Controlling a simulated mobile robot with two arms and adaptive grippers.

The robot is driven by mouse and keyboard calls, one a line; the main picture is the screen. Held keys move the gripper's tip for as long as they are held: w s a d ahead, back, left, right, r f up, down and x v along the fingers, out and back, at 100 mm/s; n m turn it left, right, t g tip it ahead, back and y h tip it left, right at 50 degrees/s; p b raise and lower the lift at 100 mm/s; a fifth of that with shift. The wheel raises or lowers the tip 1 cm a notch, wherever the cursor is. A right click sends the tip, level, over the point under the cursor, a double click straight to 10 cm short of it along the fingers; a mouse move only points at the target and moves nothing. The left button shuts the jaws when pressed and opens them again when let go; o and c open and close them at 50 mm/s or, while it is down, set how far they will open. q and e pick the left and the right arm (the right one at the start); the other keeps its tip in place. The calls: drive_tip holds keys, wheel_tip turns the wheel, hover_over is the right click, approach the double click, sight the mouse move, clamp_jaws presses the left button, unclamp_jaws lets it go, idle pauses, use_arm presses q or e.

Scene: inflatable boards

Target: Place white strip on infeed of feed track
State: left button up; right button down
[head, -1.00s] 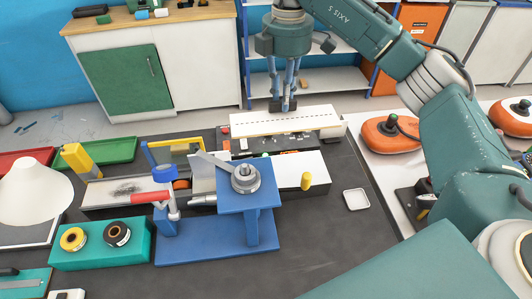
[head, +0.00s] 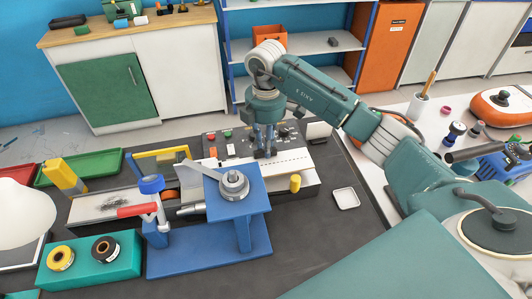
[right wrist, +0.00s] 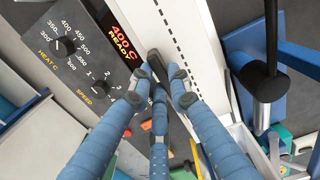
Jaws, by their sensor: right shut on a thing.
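The white strip (head: 291,160) carries a dashed black line. My right gripper (head: 265,154) is shut on it from above. The strip lies over the pale top of the feed track (head: 307,178), behind the blue stand; I cannot tell whether it touches. In the right wrist view, the fingers (right wrist: 160,72) close at the strip (right wrist: 181,30), beside the panel reading "400 C READY". Part of the strip's left end is hidden behind the blue stand and fingers. My left gripper is not in view.
The blue stand (head: 240,215) with a round metal piece stands in front of the track. A yellow peg (head: 295,183) stands at the track's front right. The control panel (head: 225,149) lies behind. A white square dish (head: 346,198) sits right, with clear dark table in front.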

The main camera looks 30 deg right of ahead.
sight(268, 162)
wheel_tip(268, 162, down, 4)
drive_tip(key=shift+r+p, duration=0.15)
drive_tip(key=shift+p, duration=0.3)
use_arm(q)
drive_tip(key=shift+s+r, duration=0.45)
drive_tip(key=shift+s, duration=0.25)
use_arm(e)
drive_tip(key=shift+f, duration=0.25)
drive_tip(key=shift+f, duration=0.15)
drive_tip(key=c, duration=1.6)
unclamp_jaws()
drive_tip(key=shift+c, duration=0.2)
